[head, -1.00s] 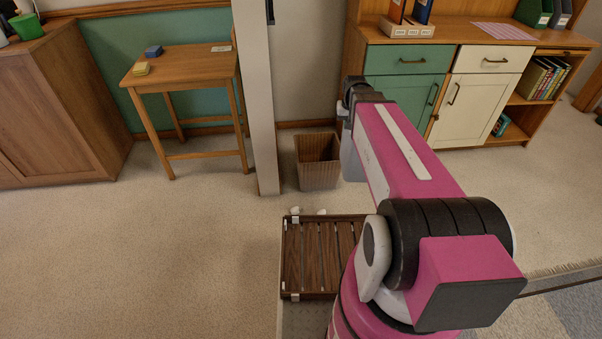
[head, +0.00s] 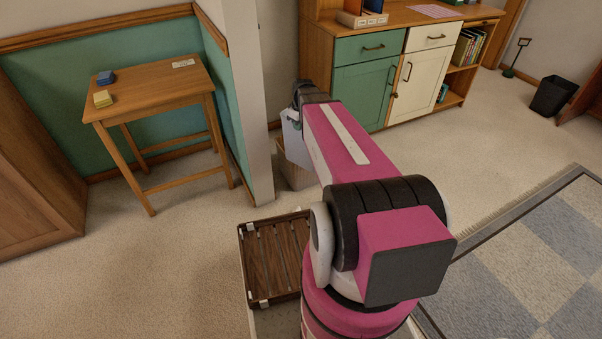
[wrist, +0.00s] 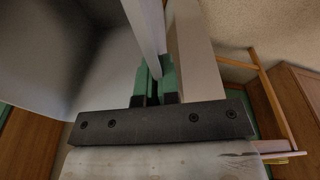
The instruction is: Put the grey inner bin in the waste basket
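My gripper (wrist: 153,82) is shut on the wall of the grey inner bin (wrist: 95,60), with its green fingertips on either side of the rim. In the head view the bin (head: 294,141) hangs below the end of my arm, partly hidden by it. The brown waste basket (head: 292,176) stands on the carpet beside the pale post. In the head view the bin overlaps the basket's upper part and hides its opening. I cannot tell whether the bin is above the basket or in front of it.
A pale post (head: 247,100) stands just left of the basket, with a small wooden table (head: 150,88) beyond it. A cabinet (head: 370,90) is behind to the right. A black bin (head: 553,95) stands far right. Open carpet (head: 480,135) lies to the right.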

